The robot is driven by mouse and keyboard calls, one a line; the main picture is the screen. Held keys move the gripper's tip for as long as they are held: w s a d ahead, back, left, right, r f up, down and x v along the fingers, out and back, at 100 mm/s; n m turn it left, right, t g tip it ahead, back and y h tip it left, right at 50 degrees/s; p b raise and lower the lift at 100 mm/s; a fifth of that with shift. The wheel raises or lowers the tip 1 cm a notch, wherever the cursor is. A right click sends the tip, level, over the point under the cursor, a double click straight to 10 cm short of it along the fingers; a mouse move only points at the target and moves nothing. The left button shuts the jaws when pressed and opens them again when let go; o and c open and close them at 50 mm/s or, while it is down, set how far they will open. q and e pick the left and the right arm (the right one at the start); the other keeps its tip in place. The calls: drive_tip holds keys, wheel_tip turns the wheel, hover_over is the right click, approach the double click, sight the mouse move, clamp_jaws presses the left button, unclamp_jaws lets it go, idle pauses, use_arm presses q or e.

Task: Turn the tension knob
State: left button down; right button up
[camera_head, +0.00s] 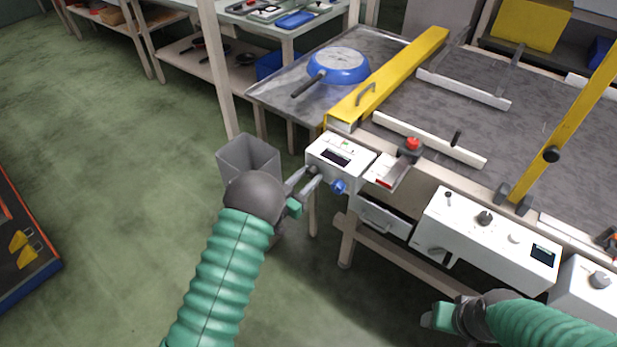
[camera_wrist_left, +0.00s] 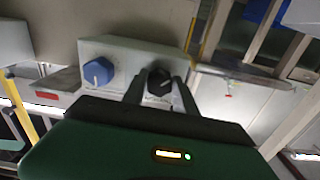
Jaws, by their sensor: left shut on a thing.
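A white control box (camera_head: 340,150) with a small dark display sits at the near left corner of the conveyor. Its front carries a blue knob (camera_head: 339,187) and a black knob, which shows clearly in the left wrist view (camera_wrist_left: 160,81). I cannot read which one is labelled tension. My left gripper (camera_head: 310,176) is at the box's front, its fingers closed around the black knob, partly hiding it in the head view. The blue knob (camera_wrist_left: 98,71) stands free beside it. My right gripper (camera_head: 437,318) is low at the right, before the conveyor frame; its fingers are unclear.
A red button (camera_head: 412,144) stands right of the box. A grey bin (camera_head: 250,155) is behind my left wrist. A second white control panel (camera_head: 487,238) is above my right gripper.

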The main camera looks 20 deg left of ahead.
use_arm(q)
drive_tip(key=shift+f+m+b, duration=0.1)
drive_tip(key=shift+m+b, duration=0.3)
drive_tip(key=shift+m, duration=2.3)
drive_tip(key=c, duration=1)
unclamp_jaws()
drive_tip(key=shift+o, duration=0.2)
drive_tip(key=shift+s+a, duration=0.1)
drive_tip(key=p+v, duration=0.2)
drive_tip(key=v, duration=1.4)
drive_tip(key=shift+s, duration=0.35)
